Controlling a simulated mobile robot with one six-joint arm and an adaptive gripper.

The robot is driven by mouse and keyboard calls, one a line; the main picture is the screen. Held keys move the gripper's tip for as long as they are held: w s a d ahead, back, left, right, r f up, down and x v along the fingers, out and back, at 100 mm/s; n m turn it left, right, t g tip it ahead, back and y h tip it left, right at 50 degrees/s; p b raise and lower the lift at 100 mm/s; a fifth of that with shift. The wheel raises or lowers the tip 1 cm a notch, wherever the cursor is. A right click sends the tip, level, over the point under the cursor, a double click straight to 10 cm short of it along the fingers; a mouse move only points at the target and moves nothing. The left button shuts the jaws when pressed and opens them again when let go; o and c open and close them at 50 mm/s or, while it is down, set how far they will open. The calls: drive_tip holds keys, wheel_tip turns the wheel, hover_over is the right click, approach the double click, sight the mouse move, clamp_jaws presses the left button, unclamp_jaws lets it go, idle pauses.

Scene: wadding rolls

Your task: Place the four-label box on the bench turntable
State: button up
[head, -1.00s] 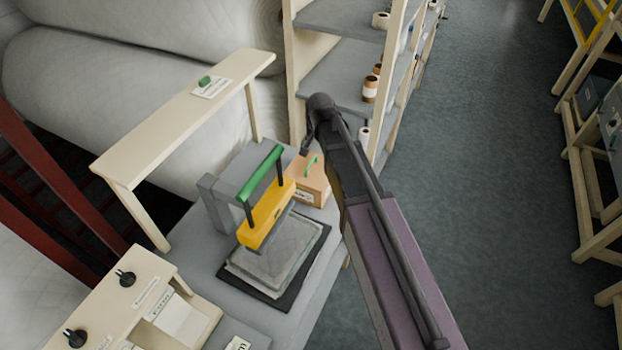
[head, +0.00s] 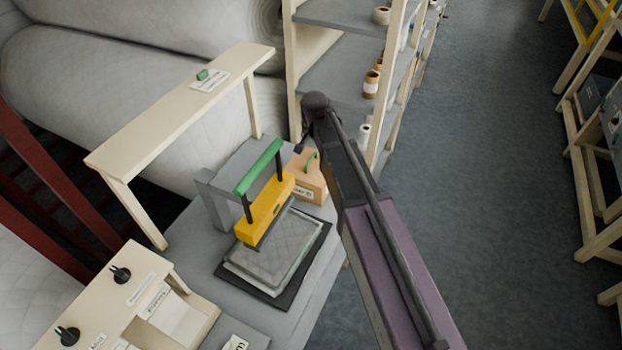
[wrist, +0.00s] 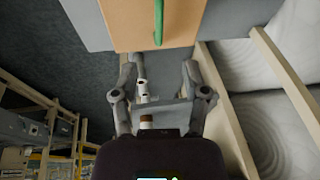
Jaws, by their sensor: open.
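A tan box (head: 310,187) with a green handle and a pale label on its near face stands at the back of the grey bench (head: 205,268), behind the press. I cannot count its labels. In the wrist view the box (wrist: 135,28) fills the top centre, its green handle (wrist: 158,22) in line with the gap between my fingers. My gripper (wrist: 159,68) is open and empty, just short of the box. In the head view my arm hides most of it. I cannot make out a turntable.
A press with a yellow head (head: 264,212) and green bar stands left of the box, over a quilted pad (head: 270,252). A cream raised shelf (head: 180,110) spans the back left. A rack (head: 335,75) with rolls stands behind my arm.

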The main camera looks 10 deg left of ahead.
sight(311, 157)
drive_tip(key=shift+b+x, duration=2.55)
drive_tip(key=shift+x, duration=0.35)
drive_tip(key=shift+b+x, duration=2.5)
drive_tip(key=shift+x, duration=0.15)
drive_tip(key=shift+d, duration=0.1)
drive_tip(key=shift+s, duration=0.1)
clamp_jaws()
